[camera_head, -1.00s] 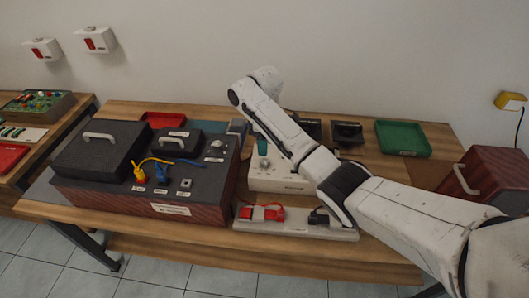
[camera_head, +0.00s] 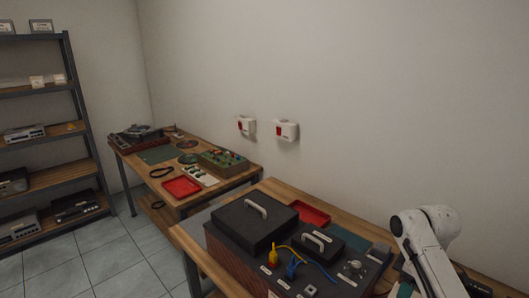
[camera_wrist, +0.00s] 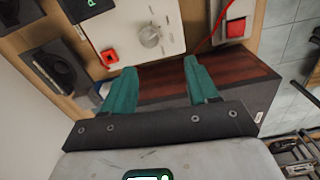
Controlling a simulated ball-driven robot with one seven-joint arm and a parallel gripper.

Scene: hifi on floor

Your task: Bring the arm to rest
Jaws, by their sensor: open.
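My gripper (camera_wrist: 158,82) shows in the wrist view with its two teal fingers spread apart and nothing between them. Beyond the fingertips is a white device (camera_wrist: 145,28) with a round dial and a red part at its edge. A dark box with a reddish wood side (camera_wrist: 205,72) lies just past the fingers; I cannot tell the exact gap. In the head view my white arm (camera_head: 430,255) is raised at the lower right, at the right end of the dark box; the gripper itself is not visible there.
A table holds the dark box with lids (camera_head: 252,222) and a red tray (camera_head: 309,214). A second table further left bears a red tray (camera_head: 181,187) and a green device (camera_head: 224,160). A shelf (camera_head: 66,130) stands at far left. Open tiled floor (camera_head: 110,250) lies in front.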

